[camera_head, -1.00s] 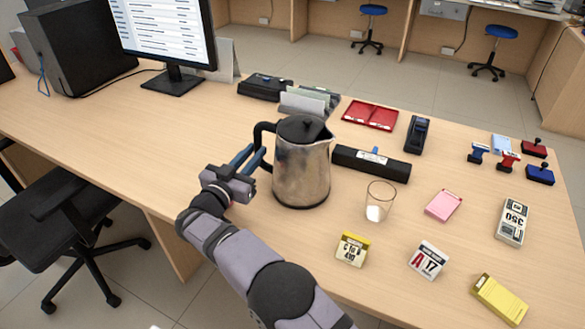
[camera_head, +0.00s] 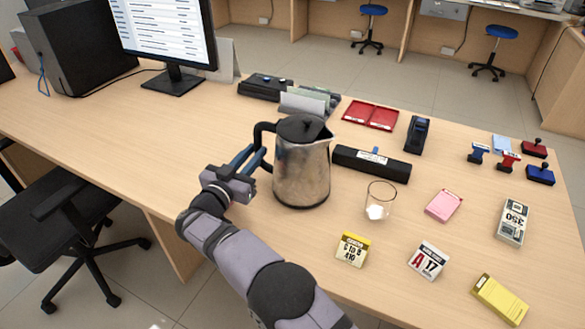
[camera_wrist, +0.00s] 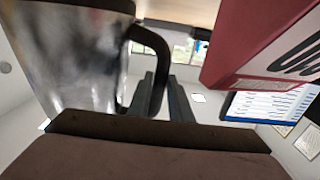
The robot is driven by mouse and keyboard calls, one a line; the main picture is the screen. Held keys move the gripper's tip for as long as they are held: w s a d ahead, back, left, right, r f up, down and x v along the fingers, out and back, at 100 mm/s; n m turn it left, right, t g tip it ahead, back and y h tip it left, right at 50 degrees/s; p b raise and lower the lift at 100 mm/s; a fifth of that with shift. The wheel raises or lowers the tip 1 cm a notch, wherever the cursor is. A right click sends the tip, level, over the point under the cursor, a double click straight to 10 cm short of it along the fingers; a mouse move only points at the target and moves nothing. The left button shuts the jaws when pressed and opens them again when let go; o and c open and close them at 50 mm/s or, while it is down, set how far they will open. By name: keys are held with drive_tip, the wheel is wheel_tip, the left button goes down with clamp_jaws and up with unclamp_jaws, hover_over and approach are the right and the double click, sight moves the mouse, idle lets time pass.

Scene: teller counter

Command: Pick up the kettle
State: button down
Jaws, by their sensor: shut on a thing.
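The kettle (camera_head: 301,170) is a shiny metal jug with a black lid and a black handle on its left side. It stands upright on the counter. My gripper (camera_head: 250,158) is at the handle from the left, its blue-grey fingers shut on the handle. In the wrist view the kettle body (camera_wrist: 75,55) fills the left side, and its black handle (camera_wrist: 155,45) comes down to my fingers (camera_wrist: 160,98). The exact contact on the handle is partly hidden.
A drinking glass (camera_head: 380,201) stands right of the kettle, and a long black box (camera_head: 371,164) lies behind the glass. A red tray (camera_head: 371,115) is further back. A yellow ticket block (camera_head: 352,250) is in front. A monitor (camera_head: 165,35) stands at back left. The left counter is clear.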

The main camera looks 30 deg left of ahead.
drive_tip(key=shift+r, duration=0.6)
wheel_tip(320, 180, up, 9)
drive_tip(key=shift+p, duration=0.3)
idle(0.9)
drive_tip(key=shift+r, duration=0.2)
